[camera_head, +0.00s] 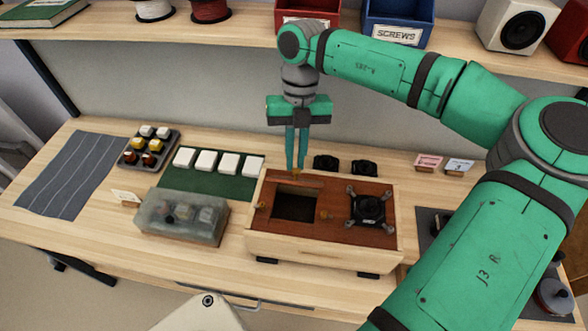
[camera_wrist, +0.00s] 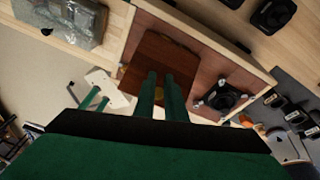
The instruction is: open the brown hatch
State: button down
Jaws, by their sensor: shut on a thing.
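The brown hatch (camera_wrist: 165,55) shows in the wrist view as a dark brown square panel on the wooden box. My gripper (camera_head: 296,172) points down at the back edge of a dark square opening (camera_head: 296,207) in the box's reddish-brown top. Its fingers are shut on a small yellow handle (camera_wrist: 158,92) of the hatch, mostly hidden between them. The hatch's tilt is hard to tell. The wooden box (camera_head: 320,251) stands on the bench. Brass-coloured knobs show on either side of the opening.
A black device with a round centre (camera_head: 368,209) sits on the box's right half. A translucent grey case (camera_head: 182,216) stands just left of the box. Two small black items (camera_head: 364,168) stand behind it. A shelf (camera_head: 240,32) with bins and speakers runs across the back.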

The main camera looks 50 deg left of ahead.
jog(key=c, duration=1.7)
grip_release()
jog(key=shift+w+d, duration=0.2)
jog(key=shift+w, duration=0.05)
jog(key=shift+o, duration=0.2)
jog(key=s+d+r, duration=0.1)
jog(key=r, duration=0.1)
jog(key=s+d+r, duration=0.1)
jog(key=r, duration=0.2)
jog(key=s+d+r, duration=0.1)
jog(key=r, duration=0.2)
jog(key=shift+s+r, duration=0.15)
jog(key=s+d+r, duration=0.4)
jog(key=s+d, duration=0.2)
jog(key=s, duration=0.1)
jog(key=shift+s+r, duration=0.2)
jog(key=shift+r, duration=0.1)
